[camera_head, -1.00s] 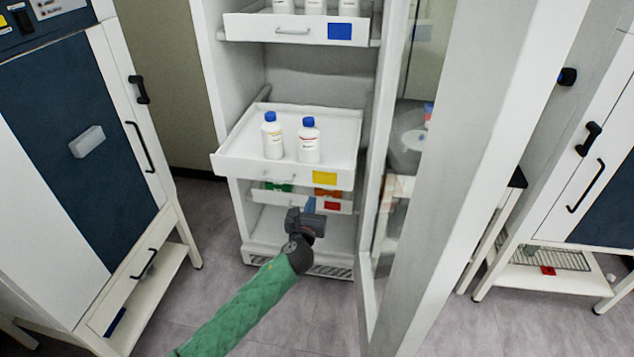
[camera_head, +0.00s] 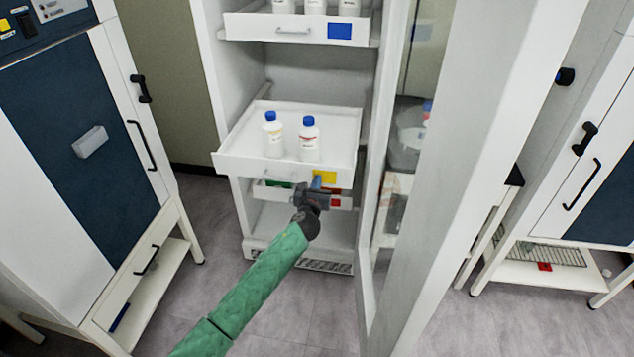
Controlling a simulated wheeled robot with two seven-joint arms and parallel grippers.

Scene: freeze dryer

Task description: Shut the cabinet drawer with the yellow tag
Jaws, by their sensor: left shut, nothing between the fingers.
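The drawer with the yellow tag (camera_head: 230,164) is pulled out of the white cabinet (camera_head: 213,75). Its yellow tag (camera_head: 328,177) is on the front panel, partly covered by my gripper. Two white bottles with blue caps, a left one (camera_head: 273,140) and a right one (camera_head: 309,144), stand upright in the drawer. My left gripper (camera_head: 316,183) is shut and empty, with its tip at the lower part of the drawer front beside the tag. I cannot tell whether it touches the panel. My right gripper is not in view.
A drawer with a blue tag (camera_head: 340,31) is above, and a lower drawer with a red tag (camera_head: 336,203) is below. The open cabinet door (camera_head: 470,150) stands close on the right. A blue-fronted machine (camera_head: 70,130) is at the left.

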